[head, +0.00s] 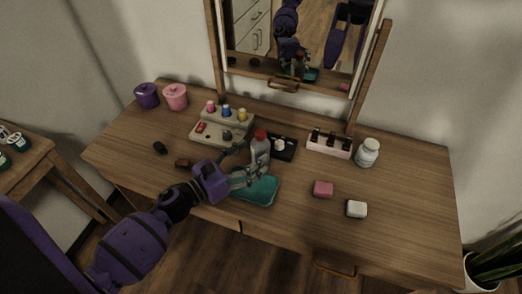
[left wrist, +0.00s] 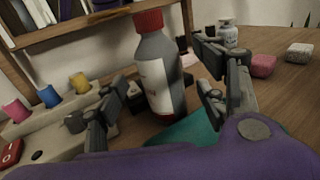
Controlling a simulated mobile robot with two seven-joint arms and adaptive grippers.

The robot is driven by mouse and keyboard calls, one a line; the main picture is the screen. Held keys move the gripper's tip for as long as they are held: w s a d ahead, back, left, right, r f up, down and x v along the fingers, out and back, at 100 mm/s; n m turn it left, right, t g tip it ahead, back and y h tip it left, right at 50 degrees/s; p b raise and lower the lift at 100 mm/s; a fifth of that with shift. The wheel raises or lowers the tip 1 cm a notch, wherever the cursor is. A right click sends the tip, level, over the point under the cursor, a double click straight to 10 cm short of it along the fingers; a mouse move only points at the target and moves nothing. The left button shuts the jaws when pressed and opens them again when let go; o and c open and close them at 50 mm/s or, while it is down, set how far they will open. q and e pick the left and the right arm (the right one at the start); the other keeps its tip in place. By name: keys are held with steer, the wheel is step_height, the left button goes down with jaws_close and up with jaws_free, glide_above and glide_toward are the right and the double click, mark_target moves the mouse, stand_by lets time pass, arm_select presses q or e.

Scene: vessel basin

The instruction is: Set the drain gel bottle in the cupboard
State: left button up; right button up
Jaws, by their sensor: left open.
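The drain gel bottle, taken to be the grey bottle with a red cap and pale label (head: 260,149), stands upright on the wooden table. It also shows in the left wrist view (left wrist: 156,75). My left gripper (head: 254,172) is open, with its fingers on either side of the bottle in the left wrist view; I cannot tell whether they touch it. The bottle's base is partly hidden. A wood-framed mirror with a handle (head: 283,84) stands at the back; I cannot tell whether it is the cupboard's door. My right gripper is not in view.
A teal tray (head: 262,190) lies in front of the bottle. A pink block (head: 323,188), a white block (head: 356,209) and a white jar (head: 367,153) stand right. The table's front right is clear.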

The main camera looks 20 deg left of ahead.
mark_target(253, 153)
arm_select(q)
steer(key=p+x, duration=0.1)
steer(key=x, duration=0.3)
steer(key=shift+r, duration=0.15)
steer(key=shift+w+d, duration=0.15)
steer(key=shift+w, duration=0.15)
steer(key=shift+c, duration=0.4)
steer(key=c, duration=1.5)
